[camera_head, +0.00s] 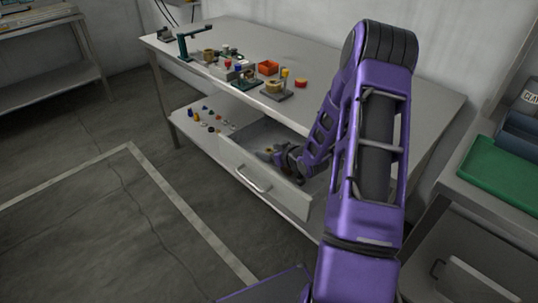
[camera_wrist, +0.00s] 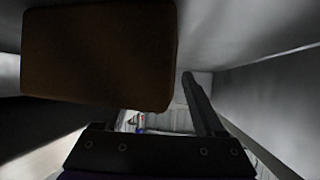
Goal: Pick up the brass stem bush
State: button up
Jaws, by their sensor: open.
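My gripper (camera_head: 280,157) is down inside the open drawer (camera_head: 262,185) under the bench top. It is open. A small yellowish piece beside its fingers, low in the drawer, may be the brass stem bush (camera_head: 268,151); it is too small to be sure. In the wrist view, one dark finger reaches away at the right of centre. A large dark brown block (camera_wrist: 98,55) with rounded corners fills the upper left, very close to the camera, and hides what lies behind it. I cannot tell what it is, or whether it touches the gripper.
The drawer's pale walls (camera_wrist: 270,85) stand close around the gripper. More small parts lie on the lower shelf (camera_head: 190,128). A green tray (camera_head: 500,172) is at right.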

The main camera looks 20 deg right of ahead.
jog(key=shift+w+f, duration=0.15)
jog(key=shift+w, duration=0.15)
jog(key=shift+c, duration=0.3)
grip_shut()
